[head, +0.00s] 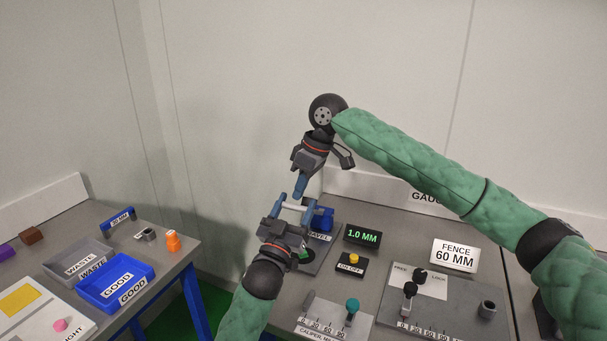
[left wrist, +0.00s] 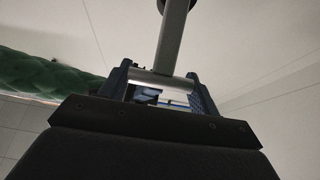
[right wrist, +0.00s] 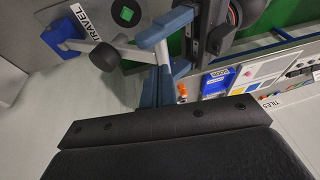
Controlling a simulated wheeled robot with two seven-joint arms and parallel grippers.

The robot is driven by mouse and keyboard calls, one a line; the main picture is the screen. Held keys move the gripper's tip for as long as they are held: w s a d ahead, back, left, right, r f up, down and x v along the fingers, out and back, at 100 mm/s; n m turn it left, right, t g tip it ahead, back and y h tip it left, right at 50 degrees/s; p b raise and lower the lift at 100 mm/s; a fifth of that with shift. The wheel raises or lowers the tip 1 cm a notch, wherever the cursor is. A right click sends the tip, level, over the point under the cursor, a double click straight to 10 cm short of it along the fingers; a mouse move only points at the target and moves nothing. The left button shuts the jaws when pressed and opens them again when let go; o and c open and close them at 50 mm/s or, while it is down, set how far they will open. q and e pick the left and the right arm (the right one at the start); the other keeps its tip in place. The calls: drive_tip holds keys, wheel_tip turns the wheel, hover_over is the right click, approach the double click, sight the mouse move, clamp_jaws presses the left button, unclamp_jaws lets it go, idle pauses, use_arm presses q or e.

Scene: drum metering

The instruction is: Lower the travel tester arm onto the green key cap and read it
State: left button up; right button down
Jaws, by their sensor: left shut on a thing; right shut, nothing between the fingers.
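The travel tester, a grey plate with a TRAVEL label and a blue block (head: 323,219), stands at the left end of the gauge table. Its pale grey arm (right wrist: 130,54) has a dark round foot (right wrist: 103,57). The green key cap (right wrist: 127,14) shows in the right wrist view, apart from the foot in the picture; it is mostly hidden by my left gripper in the head view. My left gripper (head: 283,208) is shut across the tester arm's grey crossbar (left wrist: 152,76). My right gripper (head: 299,194) is shut and empty, pointing down close above the left one.
A green-lit display (head: 362,236) reads 1.0 MM, right of the tester. A yellow button (head: 354,259) sits below it. A caliper (head: 350,308) and a fence gauge (head: 422,290) stand nearer and right. A blue GOOD bin (head: 118,280) is on the left table, across a gap.

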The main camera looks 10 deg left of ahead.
drive_tip(key=shift+s+f, duration=0.15)
drive_tip(key=shift+f, duration=0.15)
drive_tip(key=shift+s+a+f, duration=0.2)
drive_tip(key=shift+s+f, duration=0.15)
drive_tip(key=shift+f, duration=0.05)
drive_tip(key=shift+s+f, duration=0.25)
drive_tip(key=shift+s, duration=0.05)
use_arm(q)
drive_tip(key=shift+r, duration=0.1)
use_arm(e)
drive_tip(key=shift+f, duration=0.1)
use_arm(q)
drive_tip(key=o, duration=1.2)
drive_tip(key=shift+o, duration=0.9)
use_arm(e)
drive_tip(key=shift+w, duration=0.1)
